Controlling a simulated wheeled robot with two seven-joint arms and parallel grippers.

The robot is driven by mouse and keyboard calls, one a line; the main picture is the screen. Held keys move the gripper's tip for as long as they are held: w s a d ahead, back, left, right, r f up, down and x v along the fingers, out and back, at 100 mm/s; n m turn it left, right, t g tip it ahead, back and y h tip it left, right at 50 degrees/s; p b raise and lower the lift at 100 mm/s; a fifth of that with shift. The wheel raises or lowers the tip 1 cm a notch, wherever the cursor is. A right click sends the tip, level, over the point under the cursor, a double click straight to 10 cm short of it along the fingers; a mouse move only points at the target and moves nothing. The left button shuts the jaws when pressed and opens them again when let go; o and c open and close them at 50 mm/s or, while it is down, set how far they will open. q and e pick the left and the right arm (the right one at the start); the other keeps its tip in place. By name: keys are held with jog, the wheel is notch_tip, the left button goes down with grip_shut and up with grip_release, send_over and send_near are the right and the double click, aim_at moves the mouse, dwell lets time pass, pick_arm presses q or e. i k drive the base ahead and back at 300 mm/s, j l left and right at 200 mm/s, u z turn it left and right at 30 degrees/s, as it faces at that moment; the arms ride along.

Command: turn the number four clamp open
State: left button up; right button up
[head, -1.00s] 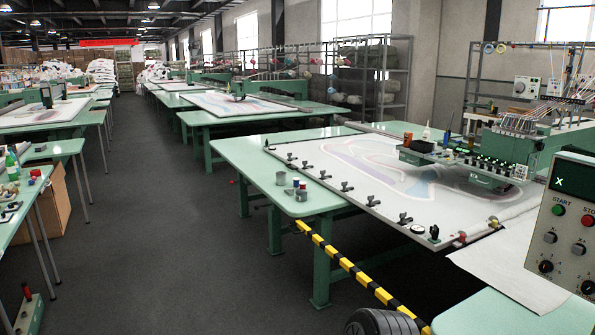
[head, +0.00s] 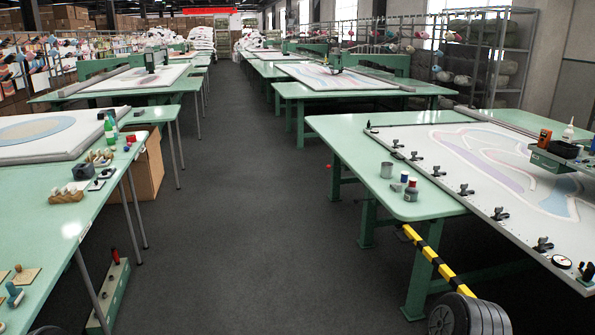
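A row of several small black clamps sits along the near edge of the white tufting frame (head: 455,160) on the right-hand green table. They include clamps at the far end (head: 397,143), in the middle (head: 465,190) and near the right (head: 543,245). No numbers can be read on them, so I cannot tell which is number four. Their open or shut state is too small to tell. A larger black lever piece (head: 587,271) stands at the near corner, beside a round dial gauge (head: 561,262). Neither of my grippers is in view.
A yellow-black striped bar (head: 437,260) slopes down below that table. A cluttered green table (head: 95,205) stands on the left. The grey aisle (head: 260,200) between is clear.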

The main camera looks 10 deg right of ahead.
aim_at(436, 169)
jog(key=i, duration=5.9)
jog(key=z, duration=4)
